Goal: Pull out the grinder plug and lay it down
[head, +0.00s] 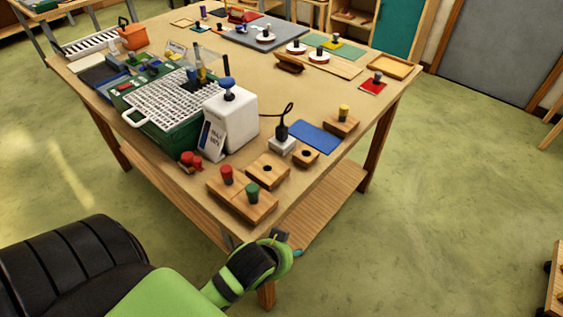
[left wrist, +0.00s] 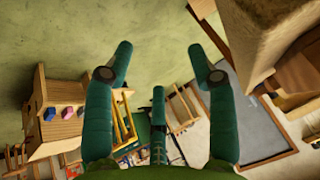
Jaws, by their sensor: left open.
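The black grinder plug (head: 281,131) stands upright in a pale socket block (head: 282,145) near the table's front right. Its black cord loops to the left behind the white container with a blue knob (head: 230,118). A flat blue mat (head: 315,136) lies just right of the socket block. My left arm comes in at the lower left of the head view, its wrist end below the table's near corner, apart from the plug; its fingers are mostly hidden there. In the left wrist view my left gripper (left wrist: 158,62) is open and empty. My right gripper is not in view.
A green tray with a white grid (head: 168,101) stands to the left. The table's right side has some bare room.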

